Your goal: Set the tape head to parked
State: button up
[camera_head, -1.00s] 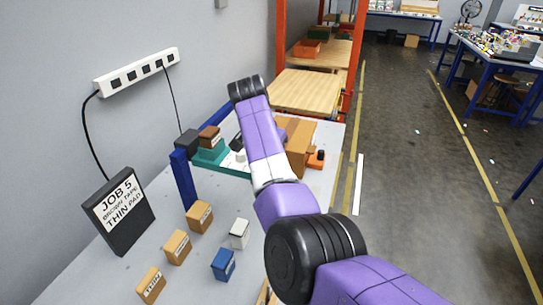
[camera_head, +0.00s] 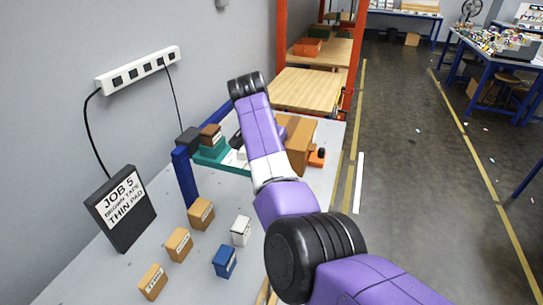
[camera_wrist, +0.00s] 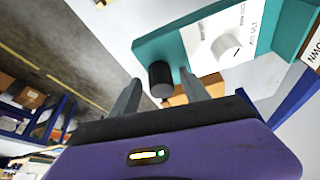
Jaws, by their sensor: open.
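The teal machine part (camera_head: 208,156) sits at the far end of the grey table, with a brown block (camera_head: 210,133) on it. In the wrist view its teal body (camera_wrist: 153,48) carries a white panel with a white round dial (camera_wrist: 227,48) and a black knob (camera_wrist: 160,78) at its near end. I cannot tell which part is the tape head. My gripper (camera_wrist: 160,90) is open, its two fingers on either side of the black knob in the picture; I cannot tell whether they touch it. In the head view my arm hides most of the gripper.
A job sign (camera_head: 120,208) reads "JOB 5 BROWN TAPE THIN PAD". Several small tan boxes (camera_head: 201,214), a white box (camera_head: 241,231) and a blue box (camera_head: 224,262) stand on the table (camera_head: 185,285). A blue post (camera_head: 184,178) and a large brown box (camera_head: 298,147) flank the machine.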

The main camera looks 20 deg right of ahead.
jog(key=b+v, duration=0.1)
jog(key=v, duration=0.6)
jog(key=shift+r, duration=0.15)
jog(key=shift+a, duration=0.15)
